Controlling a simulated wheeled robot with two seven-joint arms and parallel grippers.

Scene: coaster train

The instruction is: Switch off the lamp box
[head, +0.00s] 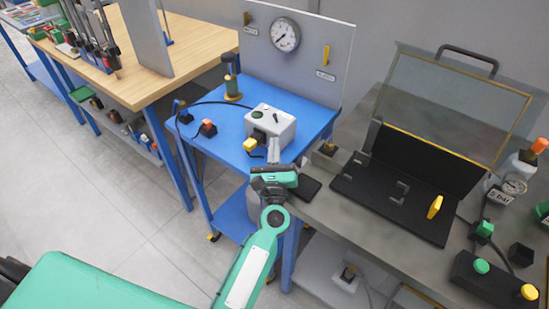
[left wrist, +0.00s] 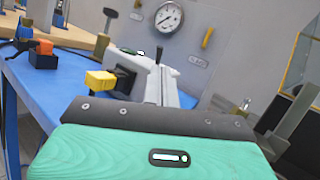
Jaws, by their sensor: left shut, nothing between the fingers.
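The lamp box (head: 284,126) is a light grey box on the blue table, with a small dark lever (head: 276,115) and a dark green round part (head: 256,114) on top. In the left wrist view the lamp box (left wrist: 143,64) is partly hidden behind my fingers, and its black lever (left wrist: 160,54) stands up. My left gripper (head: 273,145) is at the near side of the box, shut and empty. Its fingers also show in the left wrist view (left wrist: 157,86); I cannot tell whether they touch the box. My right gripper is not in view.
Yellow (head: 250,145) and orange (head: 208,127) buttons stand on the blue table (head: 215,153) left of the box. A panel with a gauge (head: 285,35) rises behind. A grey bench (head: 325,205) with an open-lidded black case (head: 388,195) is at right.

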